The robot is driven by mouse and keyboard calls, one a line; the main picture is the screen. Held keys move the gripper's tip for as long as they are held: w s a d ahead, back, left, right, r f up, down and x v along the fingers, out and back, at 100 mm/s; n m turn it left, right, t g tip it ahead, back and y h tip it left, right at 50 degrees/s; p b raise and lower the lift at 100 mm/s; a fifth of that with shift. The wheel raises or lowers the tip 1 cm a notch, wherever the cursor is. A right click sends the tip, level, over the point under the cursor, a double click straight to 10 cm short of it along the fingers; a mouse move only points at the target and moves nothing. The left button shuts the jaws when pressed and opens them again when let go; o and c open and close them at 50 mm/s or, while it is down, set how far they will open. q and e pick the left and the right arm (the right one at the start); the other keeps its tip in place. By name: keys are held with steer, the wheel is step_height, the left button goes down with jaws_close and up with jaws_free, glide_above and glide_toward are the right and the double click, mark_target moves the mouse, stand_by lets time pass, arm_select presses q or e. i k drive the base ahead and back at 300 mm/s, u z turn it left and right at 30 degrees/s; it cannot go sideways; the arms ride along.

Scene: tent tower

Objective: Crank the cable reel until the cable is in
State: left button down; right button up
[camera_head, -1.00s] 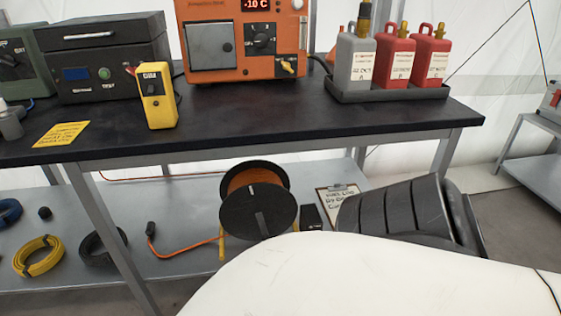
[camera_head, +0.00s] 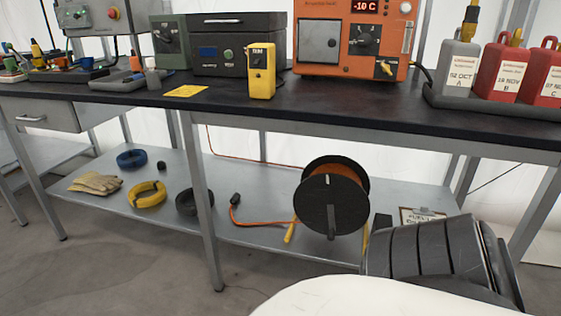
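The cable reel (camera_head: 333,198) stands on the lower shelf under the bench, a black-flanged drum with orange cable wound on it. A grey crank piece (camera_head: 331,222) shows on its near flange. A loose length of orange cable (camera_head: 262,224) runs left from the reel along the shelf to a black plug (camera_head: 235,199). A yellow bar (camera_head: 290,232) stands at the reel's lower left. A dark jointed part at the lower right appears to be my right arm. Neither gripper shows.
The bench top (camera_head: 330,116) overhangs the reel, and a table leg (camera_head: 203,205) stands left of it. Blue, yellow and black coils and gloves (camera_head: 96,183) lie on the shelf. A clipboard (camera_head: 420,215) is right of the reel. The floor at left is clear.

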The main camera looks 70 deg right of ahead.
mark_target(331, 198)
steer(key=u, duration=0.3)
steer(key=i, duration=0.95)
steer(key=z, duration=2.55)
steer(key=i, duration=0.5)
steer(key=z, duration=0.05)
